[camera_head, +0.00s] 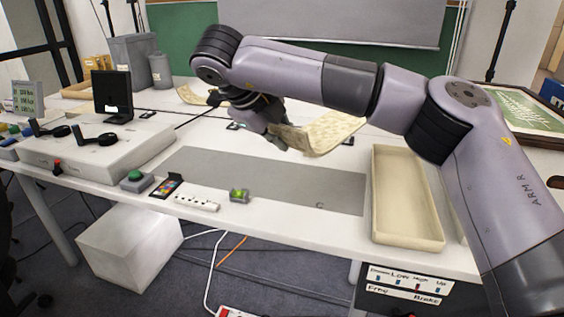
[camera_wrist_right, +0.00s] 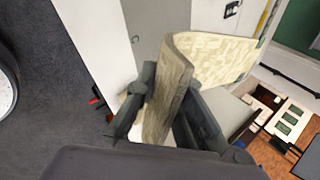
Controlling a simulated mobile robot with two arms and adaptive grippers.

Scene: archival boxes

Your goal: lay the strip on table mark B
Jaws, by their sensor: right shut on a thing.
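The strip (camera_head: 322,134) is cream with a pale pattern and is curved. My right gripper (camera_head: 276,138) is shut on it above the table, behind the grey mat. In the right wrist view the strip (camera_wrist_right: 215,58) stands between the fingers of my right gripper (camera_wrist_right: 164,108) and bends away to the upper right. A similar cream piece (camera_head: 189,95) shows left of the gripper; I cannot tell whether it belongs to the same strip. Small black marks lie on the table (camera_head: 250,205), one left of the gripper (camera_head: 232,126) and one at the right (camera_head: 348,141); their letters are unreadable. My left gripper is out of view.
An empty cream tray (camera_head: 436,243) stands at the right. A power strip (camera_head: 197,202), a colour card (camera_head: 168,187) and a green button (camera_head: 135,177) lie near the front edge. A white device (camera_head: 90,150) stands at the left.

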